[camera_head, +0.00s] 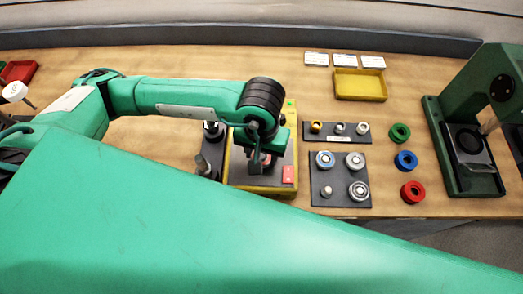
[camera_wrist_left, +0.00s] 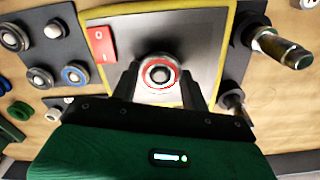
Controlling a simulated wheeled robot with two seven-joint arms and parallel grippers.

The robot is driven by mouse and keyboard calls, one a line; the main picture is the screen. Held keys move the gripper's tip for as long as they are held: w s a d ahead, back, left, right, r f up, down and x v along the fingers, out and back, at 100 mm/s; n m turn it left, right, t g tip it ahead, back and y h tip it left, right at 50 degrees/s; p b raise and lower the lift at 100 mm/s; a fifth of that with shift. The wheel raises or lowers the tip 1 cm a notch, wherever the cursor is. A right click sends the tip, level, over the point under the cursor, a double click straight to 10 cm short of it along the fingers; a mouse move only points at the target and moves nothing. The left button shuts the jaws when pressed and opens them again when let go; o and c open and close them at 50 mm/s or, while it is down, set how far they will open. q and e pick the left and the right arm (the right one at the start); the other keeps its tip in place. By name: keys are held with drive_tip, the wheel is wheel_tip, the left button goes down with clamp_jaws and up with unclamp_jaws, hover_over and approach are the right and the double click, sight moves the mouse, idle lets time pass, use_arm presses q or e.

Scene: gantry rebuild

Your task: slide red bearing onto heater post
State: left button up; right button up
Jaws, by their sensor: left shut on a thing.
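The red bearing (camera_wrist_left: 158,73), a metal ring with a red band, sits between the fingertips of my left gripper (camera_wrist_left: 160,85) in the left wrist view. The gripper is shut on it, over the heater. In the head view my left gripper (camera_head: 259,163) points down at the heater and mostly hides the bearing. The heater (camera_head: 240,176) is a dark plate with a yellow edge and a red switch (camera_head: 289,174). The heater post is hidden behind the bearing and gripper. I cannot tell whether the bearing is around the post. My right gripper is not in view.
Right of the heater are a dark tray (camera_head: 341,200) of bearings and a small parts rack (camera_head: 350,139). Green (camera_head: 399,133), blue (camera_head: 405,161) and red (camera_head: 413,191) rings lie farther right, before a green press (camera_head: 433,128). Dark upright posts (camera_head: 203,165) stand close left of the heater.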

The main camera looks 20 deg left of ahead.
use_arm(q)
drive_tip(key=o, duration=1.1)
wheel_tip(320, 180, up, 14)
drive_tip(key=b, duration=0.3)
drive_tip(key=shift+f+b, duration=0.1)
drive_tip(key=shift+b, duration=0.2)
